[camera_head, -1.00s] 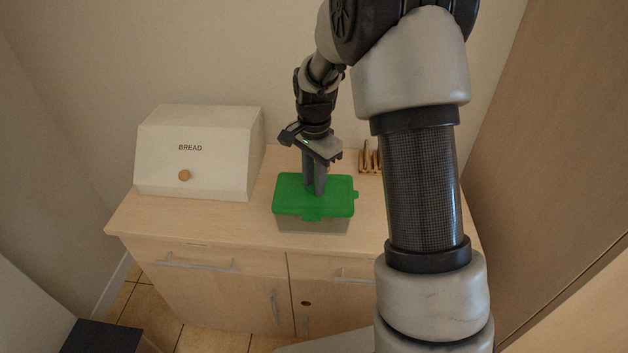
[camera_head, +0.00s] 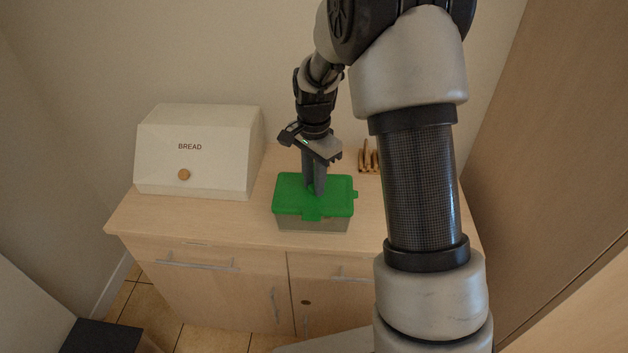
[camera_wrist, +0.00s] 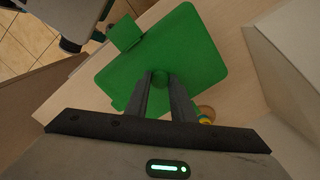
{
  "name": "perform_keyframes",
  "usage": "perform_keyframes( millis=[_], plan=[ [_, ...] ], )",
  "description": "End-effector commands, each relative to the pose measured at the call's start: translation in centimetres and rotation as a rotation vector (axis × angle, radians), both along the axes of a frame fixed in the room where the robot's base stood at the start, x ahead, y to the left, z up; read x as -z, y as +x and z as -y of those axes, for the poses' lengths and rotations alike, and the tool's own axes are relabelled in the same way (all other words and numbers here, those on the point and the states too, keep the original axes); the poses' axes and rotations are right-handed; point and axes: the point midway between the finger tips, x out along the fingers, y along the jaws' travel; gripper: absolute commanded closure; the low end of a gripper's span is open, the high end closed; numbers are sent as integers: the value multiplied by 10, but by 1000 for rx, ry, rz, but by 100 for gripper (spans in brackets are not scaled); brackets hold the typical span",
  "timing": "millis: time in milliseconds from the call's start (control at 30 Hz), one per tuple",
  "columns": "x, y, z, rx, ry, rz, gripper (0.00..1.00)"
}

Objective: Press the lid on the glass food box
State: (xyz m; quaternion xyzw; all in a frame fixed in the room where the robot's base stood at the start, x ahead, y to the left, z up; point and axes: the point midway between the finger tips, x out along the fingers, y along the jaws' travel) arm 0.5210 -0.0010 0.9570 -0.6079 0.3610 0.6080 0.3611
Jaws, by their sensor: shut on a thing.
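The green lid (camera_head: 330,200) lies over the top of the glass food box (camera_head: 312,225) on the wooden cabinet; whether it is fully seated all round I cannot tell. In the wrist view the lid (camera_wrist: 195,50) fills the middle, with a tab on its upper left side. My gripper (camera_head: 315,190) points down at the middle of the lid. In the wrist view my gripper (camera_wrist: 160,82) has its fingertips on either side of a small round green knob (camera_wrist: 160,78) on the lid and is shut on it. The box is mostly hidden under the lid in the wrist view.
A white bread box (camera_head: 200,150) with a round knob stands at the left on the cabinet top (camera_head: 170,218). A wooden rack (camera_head: 369,158) stands behind the box at the right, partly hidden by my arm. Bare cabinet top lies left of the food box.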

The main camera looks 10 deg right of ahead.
Motion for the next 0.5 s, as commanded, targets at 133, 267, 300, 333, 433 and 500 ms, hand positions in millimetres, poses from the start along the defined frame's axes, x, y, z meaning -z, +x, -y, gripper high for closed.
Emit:
perform_keyframes(
  millis=[133, 267, 300, 333, 433, 500],
  plan=[
    [0, 0, 0, -1, 0, 0, 100],
    [0, 0, 0, -1, 0, 0, 100],
    [0, 0, 0, -1, 0, 0, 100],
    [0, 0, 0, 0, 0, 0, 100],
    [0, 0, 0, 0, 0, 0, 68],
    [0, 0, 0, 0, 0, 0, 56]
  ],
)
